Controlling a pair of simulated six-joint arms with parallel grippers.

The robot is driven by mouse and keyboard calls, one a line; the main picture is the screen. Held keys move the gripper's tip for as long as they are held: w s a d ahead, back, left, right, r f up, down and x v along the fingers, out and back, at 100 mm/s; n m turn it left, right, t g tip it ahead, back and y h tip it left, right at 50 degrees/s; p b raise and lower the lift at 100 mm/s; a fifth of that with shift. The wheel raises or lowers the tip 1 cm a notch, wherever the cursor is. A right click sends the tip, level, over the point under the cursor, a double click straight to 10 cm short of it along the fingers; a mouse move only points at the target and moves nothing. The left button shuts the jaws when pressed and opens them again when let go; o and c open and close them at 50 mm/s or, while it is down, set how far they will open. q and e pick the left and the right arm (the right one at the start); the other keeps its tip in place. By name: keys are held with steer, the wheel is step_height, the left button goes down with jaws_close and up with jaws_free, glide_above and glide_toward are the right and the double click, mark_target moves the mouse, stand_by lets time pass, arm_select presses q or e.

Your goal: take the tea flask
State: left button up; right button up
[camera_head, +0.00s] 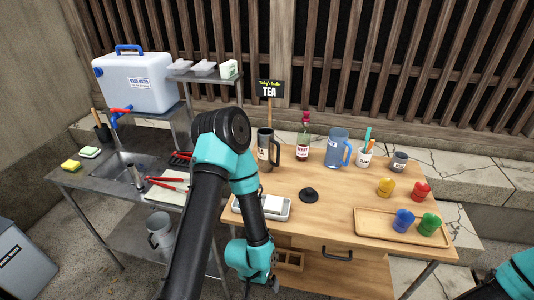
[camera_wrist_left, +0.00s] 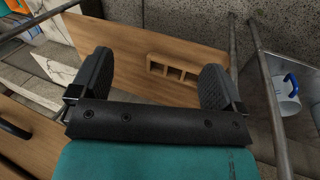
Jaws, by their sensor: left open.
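The tea flask (camera_head: 264,147) is a dark grey cylinder with a black handle on its right and a partly hidden light label. It stands upright at the back left of the wooden table, below the "TEA" sign (camera_head: 269,89). A black lid-like disc with a knob (camera_head: 308,195) lies on the table in front. My left gripper (camera_head: 262,286) is low at the table's front edge, well away from the flask. In the left wrist view its two fingers (camera_wrist_left: 155,82) are apart with nothing between them. My right arm shows only at the bottom right corner; its gripper is out of frame.
A red-capped bottle (camera_head: 303,142), a blue pitcher (camera_head: 337,148) and a utensil cup (camera_head: 365,156) stand right of the flask. A white-topped tray (camera_head: 284,217) lies in front. A wooden tray (camera_head: 370,228) holds colored items. A divided wooden box (camera_wrist_left: 172,70) sits below.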

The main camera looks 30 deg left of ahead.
arm_select(q)
steer(key=c, duration=1.2)
